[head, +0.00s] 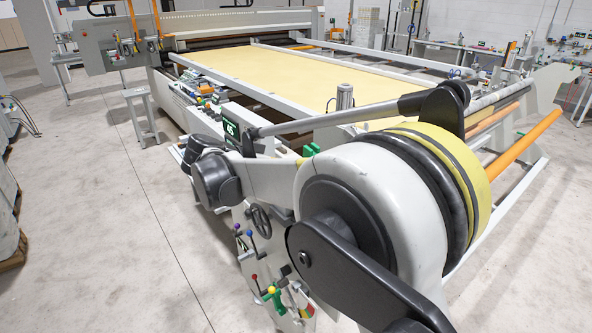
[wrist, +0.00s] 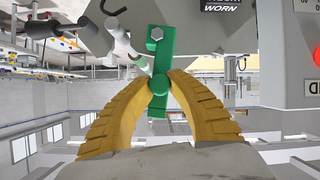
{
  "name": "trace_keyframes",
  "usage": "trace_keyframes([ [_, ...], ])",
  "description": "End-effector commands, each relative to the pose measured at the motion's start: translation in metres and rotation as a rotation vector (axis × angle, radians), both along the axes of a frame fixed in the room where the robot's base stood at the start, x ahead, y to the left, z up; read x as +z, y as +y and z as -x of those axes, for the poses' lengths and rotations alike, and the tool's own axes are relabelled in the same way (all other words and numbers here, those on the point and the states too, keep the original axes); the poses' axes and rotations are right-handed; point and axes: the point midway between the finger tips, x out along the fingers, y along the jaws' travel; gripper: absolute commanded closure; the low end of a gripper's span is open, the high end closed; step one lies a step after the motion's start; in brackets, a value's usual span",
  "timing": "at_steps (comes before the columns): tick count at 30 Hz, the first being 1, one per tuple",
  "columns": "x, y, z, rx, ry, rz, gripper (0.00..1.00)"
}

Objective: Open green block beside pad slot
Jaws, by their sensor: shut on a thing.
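In the wrist view, a green block (wrist: 160,46) stands upright against a grey machine face, with a bolt near one end and a round green knob (wrist: 159,85) at its middle. My gripper (wrist: 159,86) has two yellow ridged fingers closed around the knob, one on each side. The lower end of the block shows between the fingers. No pad slot can be made out clearly. My gripper cannot be made out in the head view, where my arm covers much of the machine's near end.
In the head view, the quilting bed (head: 270,75) stretches away behind my arm. The floor (head: 80,200) at left is clear.

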Motion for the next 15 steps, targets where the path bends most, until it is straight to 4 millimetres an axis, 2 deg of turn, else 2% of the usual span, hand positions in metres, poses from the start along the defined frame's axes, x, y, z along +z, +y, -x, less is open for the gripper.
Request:
trace_keyframes([
  [12, -0.0045, 0.0029, 0.0002, 0.003, 0.004, -0.008, 1.0],
  [13, -0.0046, 0.0028, 0.0003, 0.003, 0.004, -0.008, 0.72],
  [15, -0.0042, 0.0026, 0.0003, 0.003, 0.003, -0.007, 0.55],
])
